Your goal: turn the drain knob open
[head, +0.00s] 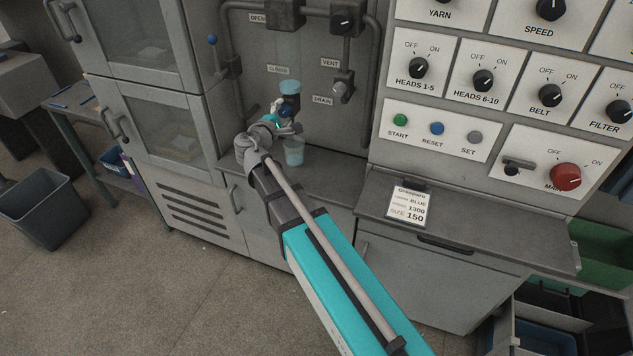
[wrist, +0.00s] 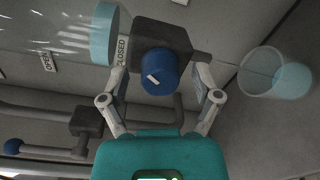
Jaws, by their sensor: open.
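The drain knob (wrist: 158,72) is a round blue knob with a white mark that lies aslant in the wrist view. It sits on a dark valve block (wrist: 165,38), with a "CLOSED" label (wrist: 122,52) beside it. My gripper (wrist: 160,86) is open, one finger on each side of the knob. I cannot tell whether the fingers touch it. In the head view my gripper (head: 284,128) is at the back panel, left of the "DRAIN" label (head: 322,100), and hides much of the knob.
A clear cup (head: 294,152) with bluish contents stands on the ledge below the valve; it shows right of my gripper in the wrist view (wrist: 262,70). A clear cylinder with blue liquid (wrist: 103,35) is close on the left. A blue-tipped lever (head: 212,40) and pipes (head: 372,80) flank the panel.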

